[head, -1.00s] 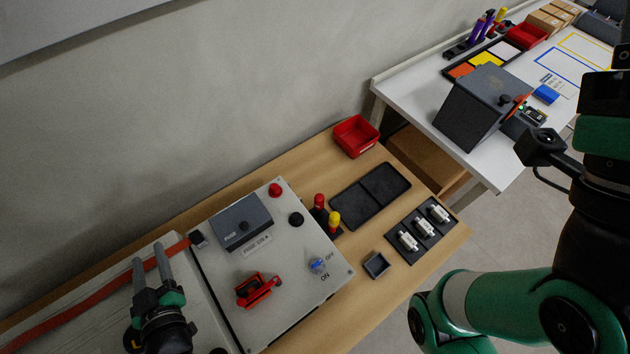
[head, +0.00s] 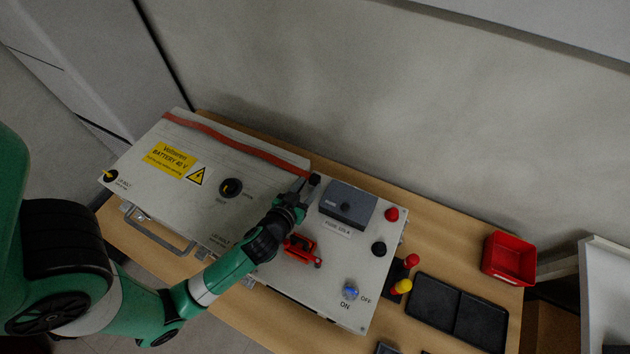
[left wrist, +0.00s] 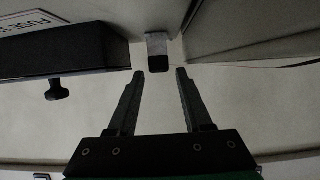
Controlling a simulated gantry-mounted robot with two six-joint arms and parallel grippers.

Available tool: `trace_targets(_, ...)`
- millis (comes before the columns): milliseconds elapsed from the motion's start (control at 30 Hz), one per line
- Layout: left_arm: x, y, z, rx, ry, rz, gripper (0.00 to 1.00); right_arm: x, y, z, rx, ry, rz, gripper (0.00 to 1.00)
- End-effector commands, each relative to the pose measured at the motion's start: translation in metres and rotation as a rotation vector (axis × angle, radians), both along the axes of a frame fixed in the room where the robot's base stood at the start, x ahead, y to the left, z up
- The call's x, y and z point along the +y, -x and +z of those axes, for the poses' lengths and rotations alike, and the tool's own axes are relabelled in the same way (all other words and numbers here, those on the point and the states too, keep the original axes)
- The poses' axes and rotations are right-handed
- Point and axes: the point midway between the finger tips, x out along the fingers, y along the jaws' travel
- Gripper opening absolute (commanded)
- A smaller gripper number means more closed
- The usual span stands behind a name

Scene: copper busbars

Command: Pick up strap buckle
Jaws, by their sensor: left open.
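The strap buckle (head: 314,180) is a small dark block at the right end of the orange-red strap (head: 235,140), beside the grey fuse box. In the left wrist view the buckle (left wrist: 157,52) has a grey top part and a black end, and sits just beyond the fingertips, between their lines. My left gripper (head: 302,185) is open and empty close to the buckle; its two fingers show apart in the left wrist view (left wrist: 159,73). No contact with the buckle shows. My right gripper is out of view.
The grey fuse box (head: 349,204) stands right of the buckle; its dark side shows at left in the wrist view. A red clamp-like part (head: 300,247), red knob (head: 391,214), black knob (head: 378,249) and blue switch (head: 350,292) sit on the panel. A red bin (head: 510,258) stands at right.

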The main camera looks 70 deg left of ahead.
Motion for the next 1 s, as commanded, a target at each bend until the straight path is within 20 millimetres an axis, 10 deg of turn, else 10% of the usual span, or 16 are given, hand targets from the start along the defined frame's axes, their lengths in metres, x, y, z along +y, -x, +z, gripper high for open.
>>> trace_targets(533, 0.030, -0.033, -0.018, -0.001, 0.000, 0.000, 0.50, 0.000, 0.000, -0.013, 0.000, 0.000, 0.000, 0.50)
trace_targets(800, 0.030, -0.033, -0.018, -0.001, 0.000, 0.000, 0.01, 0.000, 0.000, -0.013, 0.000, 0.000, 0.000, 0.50)
trace_targets(1000, 0.030, -0.033, -0.018, -0.002, -0.001, 0.000, 0.00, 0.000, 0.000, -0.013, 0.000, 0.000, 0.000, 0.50)
